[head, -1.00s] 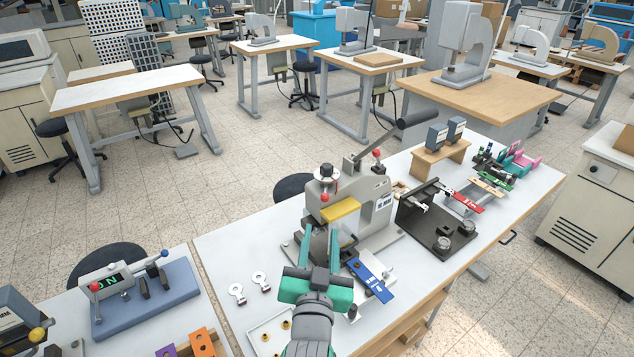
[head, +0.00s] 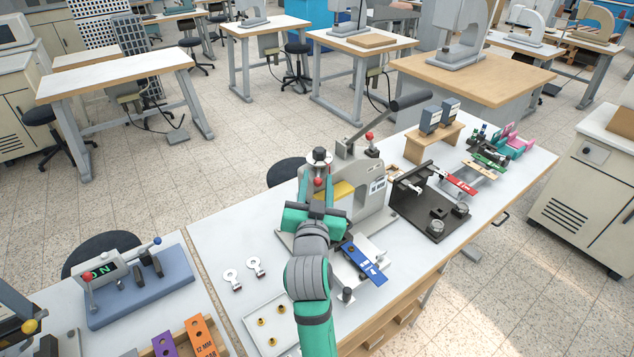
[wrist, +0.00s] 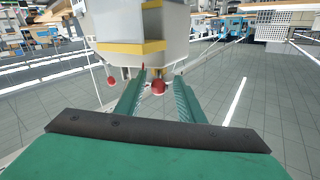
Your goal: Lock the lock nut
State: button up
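The grey press (head: 369,200) stands on the long white table. It has a black knob (head: 320,157) on top and a red ball (head: 318,182) on its front, just below that knob. I cannot single out the lock nut for certain. My gripper (head: 318,195) is in front of the press head, at the red ball's height. In the wrist view, its green fingers are open. A red ball (wrist: 158,87) shows between them, with gaps on both sides. A second red ball (wrist: 110,81) shows to the left of the fingers. My gripper hides part of the press front.
A yellow block (head: 343,191) sits in the press, and a blue plate (head: 364,264) lies below. A long lever (head: 378,118) rises at the right. A black fixture (head: 436,205) stands to the right; a tray (head: 259,311) lies in front at the left.

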jog(key=shift+w+d, duration=0.2)
jog(key=shift+w, duration=0.05)
